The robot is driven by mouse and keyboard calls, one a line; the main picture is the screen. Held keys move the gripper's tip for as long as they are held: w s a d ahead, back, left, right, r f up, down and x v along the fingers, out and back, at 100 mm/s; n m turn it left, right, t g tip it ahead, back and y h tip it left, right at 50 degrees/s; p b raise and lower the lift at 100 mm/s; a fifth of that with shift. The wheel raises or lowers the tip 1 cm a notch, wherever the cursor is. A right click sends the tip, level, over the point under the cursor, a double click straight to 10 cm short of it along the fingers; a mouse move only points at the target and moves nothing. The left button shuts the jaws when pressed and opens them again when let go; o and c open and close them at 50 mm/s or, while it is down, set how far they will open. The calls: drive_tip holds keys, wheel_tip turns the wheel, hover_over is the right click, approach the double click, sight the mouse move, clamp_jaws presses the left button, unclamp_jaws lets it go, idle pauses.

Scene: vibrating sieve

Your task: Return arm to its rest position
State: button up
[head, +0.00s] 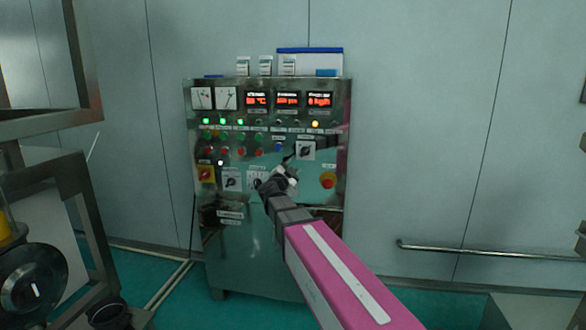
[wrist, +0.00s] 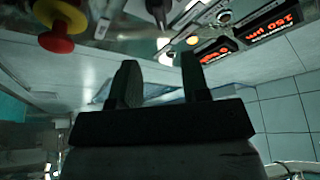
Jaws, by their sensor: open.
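My gripper (wrist: 160,85) is open in the wrist view, its two dark fingers apart with nothing between them. In the head view my pink and grey arm reaches from the lower right to the control cabinet (head: 230,265). My gripper (head: 287,180) there is in front of the panel's lower middle, near a rotary switch (head: 306,150) on a white plate. It covers part of the panel, and I cannot tell whether it touches it. The wrist view shows the panel upside down, with a red and yellow emergency stop button (wrist: 57,30) at the upper left.
The emergency stop (head: 328,180) is just right of my gripper. Red displays (head: 290,100) and lit buttons fill the panel top. Metal frame equipment (head: 75,190) stands at the left. A handrail (head: 480,252) runs along the right wall. The floor right of the cabinet looks clear.

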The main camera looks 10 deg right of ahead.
drive_tip(key=s+a+f+n+g+y, duration=0.2)
drive_tip(key=s+f+n+g+y, duration=0.15)
drive_tip(key=f+n+y, duration=0.6)
drive_tip(key=s+a+f+n+g+y, duration=0.2)
drive_tip(key=s+f+n+y, duration=0.3)
drive_tip(key=f, duration=0.8)
drive_tip(key=s+d+f+n+g+h, duration=0.1)
drive_tip(key=s+d+f+g, duration=0.4)
drive_tip(key=s, duration=0.5)
drive_tip(key=s+d+f+n+g+h, duration=0.1)
drive_tip(key=s+d+f+g, duration=0.4)
drive_tip(key=s+f, duration=0.4)
drive_tip(key=shift+s+d+f+g, duration=0.2)
drive_tip(key=shift+s+f+g, duration=0.25)
drive_tip(key=shift+g, duration=0.4)
